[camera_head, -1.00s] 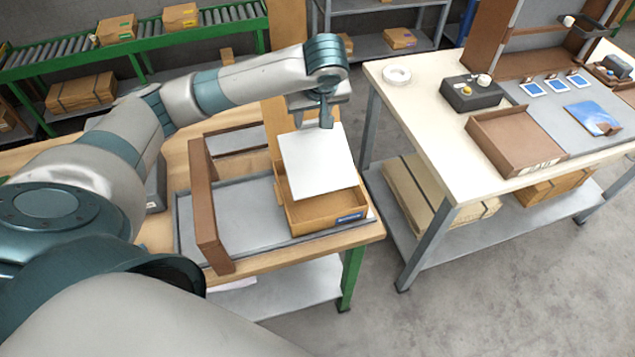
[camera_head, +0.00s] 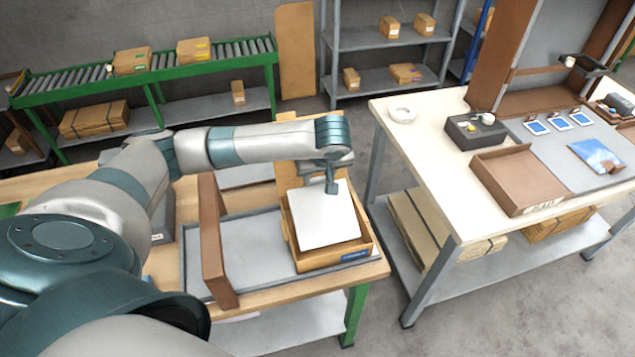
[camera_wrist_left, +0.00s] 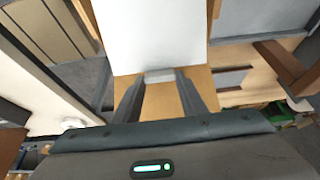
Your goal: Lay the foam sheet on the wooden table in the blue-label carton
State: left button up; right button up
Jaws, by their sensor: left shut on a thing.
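The white foam sheet (camera_head: 324,222) is over the blue-label carton (camera_head: 365,241) in the head view, tilted and covering most of its opening. The carton is open, brown, with a blue label on its front wall, and stands on the grey tray area of the wooden table (camera_head: 262,301). My left gripper (camera_head: 331,186) is shut on the sheet's far edge. In the left wrist view the sheet (camera_wrist_left: 160,38) reaches out from between the fingers (camera_wrist_left: 160,77). Whether the sheet touches the carton's floor is hidden. My right gripper is not in view.
A brown upright frame (camera_head: 212,240) stands left of the carton on the wooden table. A cream workbench (camera_head: 430,150) with a brown tray (camera_head: 518,181) and a dark box (camera_head: 474,130) is to the right, across a gap. A roller conveyor (camera_head: 215,58) and shelves are behind.

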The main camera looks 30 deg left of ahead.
aim_at(317, 186)
pick_arm(q)
jog(key=shift+f+p, duration=0.35)
jog(key=shift+f, duration=1.2)
jog(key=shift+f, duration=0.1)
jog(key=o, duration=1.3)
jog(key=shift+s+d+r, duration=0.15)
jog(key=shift+d+r, duration=0.05)
jog(key=shift+r, duration=0.35)
jog(key=b+v, duration=0.1)
jog(key=v, duration=1)
jog(key=shift+a, duration=0.1)
